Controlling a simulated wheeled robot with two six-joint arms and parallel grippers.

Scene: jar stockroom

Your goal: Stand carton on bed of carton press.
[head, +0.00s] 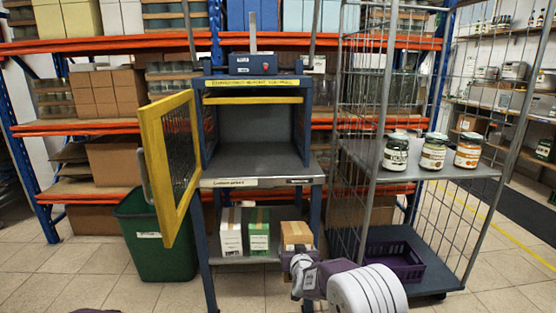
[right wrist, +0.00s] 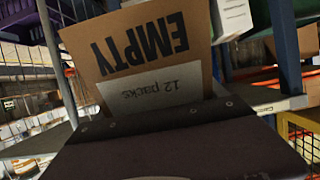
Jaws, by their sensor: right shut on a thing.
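The carton press stands mid-picture in the head view, its yellow-framed mesh door (head: 172,165) swung open to the left. Its grey bed (head: 255,166) is bare. A brown carton (head: 296,233) is at the right end of the shelf level below the bed. In the right wrist view this carton (right wrist: 150,45) reads "EMPTY" and "12 packs", upside down in the picture. My right gripper (head: 303,266) is shut on it from the front; its fingertips are partly hidden. I cannot tell whether the carton touches the shelf. My left gripper is not in view.
A white carton (head: 231,232) and a green carton (head: 259,232) stand left of the brown one. A green bin (head: 158,235) is left of the press. The wire cage trolley (head: 425,172) on the right holds three jars and a purple crate (head: 394,262).

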